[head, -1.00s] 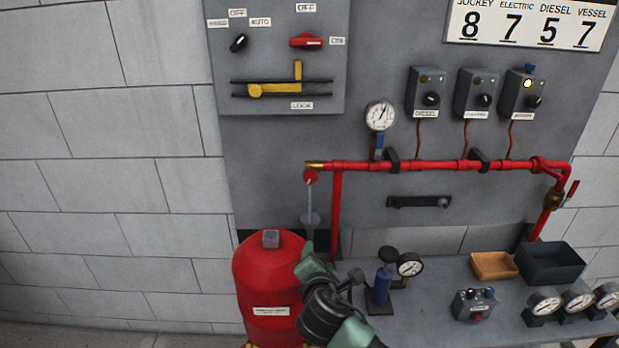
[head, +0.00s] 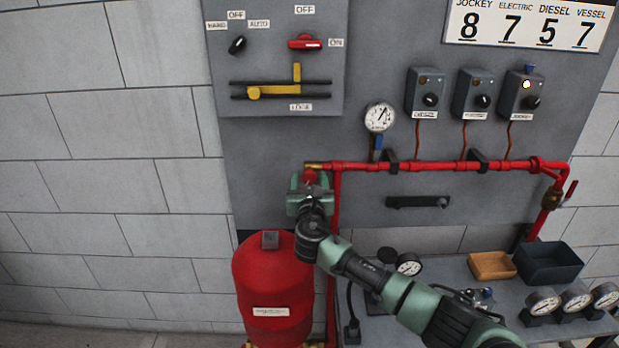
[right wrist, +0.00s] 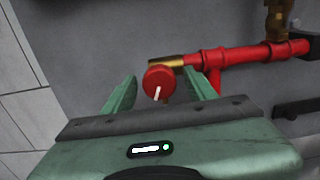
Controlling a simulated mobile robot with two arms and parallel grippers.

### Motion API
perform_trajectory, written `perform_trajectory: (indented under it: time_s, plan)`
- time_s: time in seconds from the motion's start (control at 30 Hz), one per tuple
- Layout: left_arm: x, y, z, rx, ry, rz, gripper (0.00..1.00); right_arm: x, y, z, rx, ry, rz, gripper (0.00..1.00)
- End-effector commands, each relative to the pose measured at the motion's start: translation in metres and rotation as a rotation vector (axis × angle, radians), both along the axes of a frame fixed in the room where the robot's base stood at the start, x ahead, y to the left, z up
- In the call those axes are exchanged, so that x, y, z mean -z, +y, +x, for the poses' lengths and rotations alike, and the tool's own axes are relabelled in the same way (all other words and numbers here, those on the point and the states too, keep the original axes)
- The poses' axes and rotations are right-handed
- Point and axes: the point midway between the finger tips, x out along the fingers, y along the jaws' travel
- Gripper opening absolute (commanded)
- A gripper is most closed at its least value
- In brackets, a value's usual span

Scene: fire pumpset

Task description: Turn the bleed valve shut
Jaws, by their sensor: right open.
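The bleed valve is a round red knob (head: 310,176) with a white pointer mark, at the left end of the red pipe below a brass fitting (head: 314,166). In the right wrist view the knob (right wrist: 159,81) lies between the two green fingers, with its white mark pointing down and slightly left. My right gripper (head: 309,184) is open around or just in front of the knob; contact cannot be told. The right gripper's fingers also show in the right wrist view (right wrist: 160,92). My left gripper is not in view.
The red pipe (head: 430,166) runs right from the valve along the grey panel. A red tank (head: 268,285) stands below. A bench at lower right holds gauges, a tan tray (head: 492,265) and a dark bin (head: 550,263). A pressure gauge (head: 380,117) sits above the pipe.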

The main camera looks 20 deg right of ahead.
Motion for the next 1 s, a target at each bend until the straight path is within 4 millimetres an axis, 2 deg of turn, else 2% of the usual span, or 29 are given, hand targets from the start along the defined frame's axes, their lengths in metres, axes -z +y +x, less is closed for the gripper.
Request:
perform_trajectory:
  time_s: [0.37,0.57,1.0]
  plan:
    - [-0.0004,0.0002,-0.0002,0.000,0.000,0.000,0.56,-0.0001,-0.0012,0.0054,-0.001,0.000,0.001,0.57]
    - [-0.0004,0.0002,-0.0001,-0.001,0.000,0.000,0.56,0.0000,-0.0013,0.0051,-0.001,0.000,0.001,0.01]
    - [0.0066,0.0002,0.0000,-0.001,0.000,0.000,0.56,0.0024,-0.0007,0.0049,0.000,-0.024,0.089,0.00]
